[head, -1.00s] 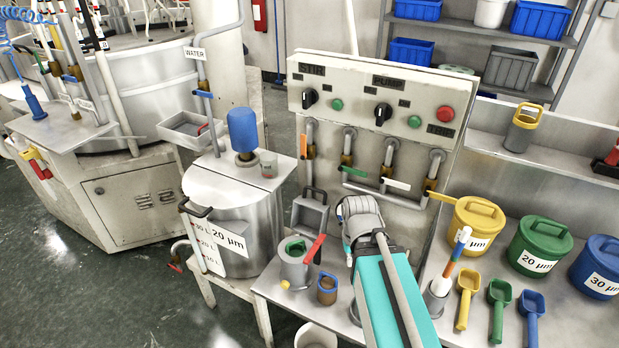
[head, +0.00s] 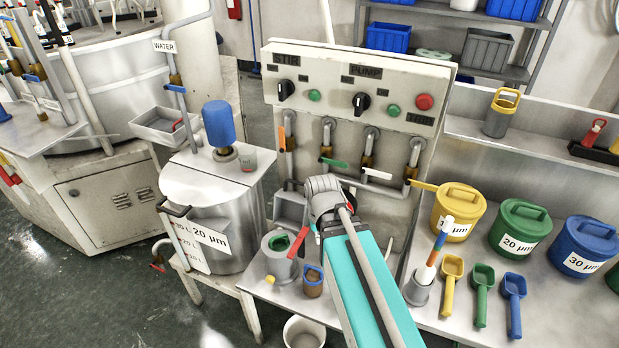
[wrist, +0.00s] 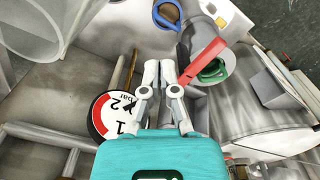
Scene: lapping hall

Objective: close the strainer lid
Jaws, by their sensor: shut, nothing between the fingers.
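The strainer appears to be the small grey cylindrical pot (head: 279,262) on the low bench, with green showing at its top. It also shows in the wrist view (wrist: 226,62). A red bar (head: 298,243) slants up at its right side; in the wrist view this bar (wrist: 204,61) reaches from the pot towards my fingers. I cannot tell whether the bar belongs to the lid or how far the lid stands open. My gripper (wrist: 166,66) is shut and empty, its fingertips close beside the red bar's end; contact is unclear. The head view does not show the fingers clearly.
A brown cup with a blue ring (head: 313,281) stands beside the pot. A round gauge (wrist: 112,115) is left of my fingers. Valves with coloured levers (head: 334,163) and the control panel (head: 350,90) rise behind. The steel tank (head: 215,230) stands left, scoops and lidded buckets right.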

